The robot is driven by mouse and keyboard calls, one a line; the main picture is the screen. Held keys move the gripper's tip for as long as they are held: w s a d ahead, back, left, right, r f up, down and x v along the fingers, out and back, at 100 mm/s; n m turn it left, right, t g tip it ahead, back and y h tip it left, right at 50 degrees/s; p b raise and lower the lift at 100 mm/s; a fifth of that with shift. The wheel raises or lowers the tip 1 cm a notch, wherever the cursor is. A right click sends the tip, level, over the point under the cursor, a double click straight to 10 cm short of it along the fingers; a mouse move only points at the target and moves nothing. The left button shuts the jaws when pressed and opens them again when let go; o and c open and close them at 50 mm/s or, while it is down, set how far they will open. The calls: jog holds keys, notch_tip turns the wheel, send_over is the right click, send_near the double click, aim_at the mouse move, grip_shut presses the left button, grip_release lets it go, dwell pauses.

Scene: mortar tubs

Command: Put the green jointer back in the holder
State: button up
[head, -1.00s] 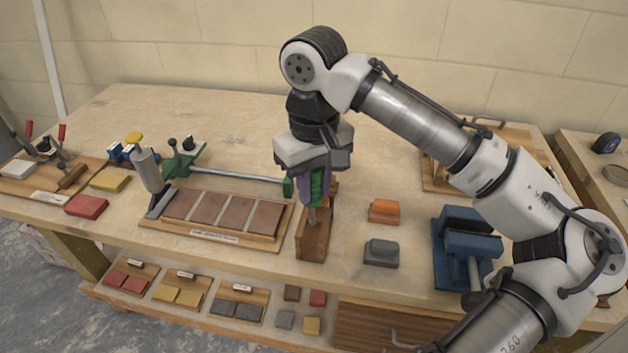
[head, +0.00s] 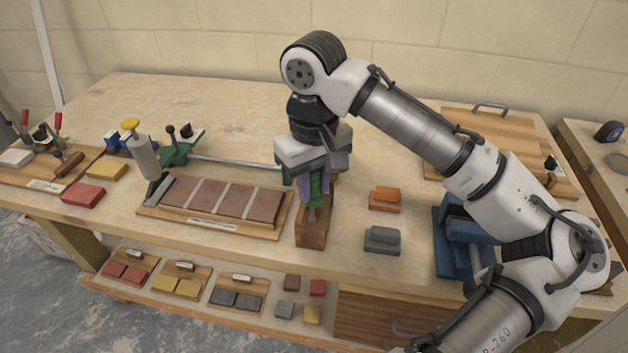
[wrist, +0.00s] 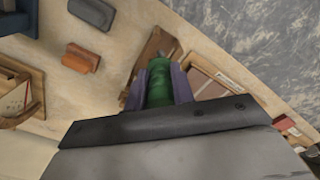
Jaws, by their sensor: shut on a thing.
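My gripper (head: 315,187) points down and is shut on the green jointer (head: 316,184). In the wrist view the jointer's green handle (wrist: 160,88) shows between my two purple-grey fingers. A metal part shows below the handle in the head view. The wooden holder (head: 311,234) stands at the front of the bench, directly below my gripper. It also shows in the wrist view (wrist: 158,42), partly hidden behind the handle. The jointer's lower end is at the holder's top; I cannot tell how far it is inside.
An orange block (head: 385,198) and a grey block (head: 382,239) lie right of the holder. A blue vise (head: 450,245) stands further right. A board with brown bricks (head: 222,205) lies close on the left. A green bar clamp (head: 235,165) lies behind it.

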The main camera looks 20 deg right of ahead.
aim_at(314, 198)
jog(key=shift+f+b, duration=0.6)
jog(key=shift+f, duration=0.55)
jog(key=shift+f, duration=0.1)
jog(key=shift+f+b, duration=0.35)
jog(key=shift+f, duration=0.4)
jog(key=o, duration=1.5)
jog(key=shift+o, duration=0.2)
jog(key=shift+r, duration=0.15)
